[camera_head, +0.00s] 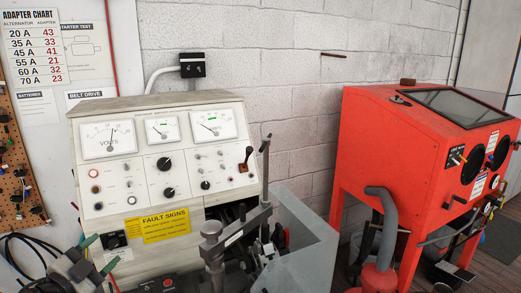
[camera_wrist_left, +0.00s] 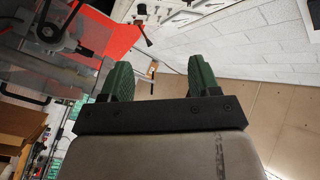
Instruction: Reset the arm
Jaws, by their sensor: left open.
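My left gripper (camera_head: 99,254) shows at the bottom left of the head view, with its two green fingers apart. It is in front of the lower left part of the test bench (camera_head: 110,190). In the left wrist view the green fingers of my left gripper (camera_wrist_left: 161,78) stand apart with nothing between them. The fingers point up toward the ceiling side of that picture. My right gripper is in neither view.
The cream test bench with dials and a yellow fault signs label (camera_head: 166,225) stands close ahead. A metal clamp fixture (camera_head: 215,245) and grey guard (camera_head: 305,240) are at its right. A red blasting cabinet (camera_head: 385,130) stands farther right. A pegboard (camera_head: 18,165) hangs at left.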

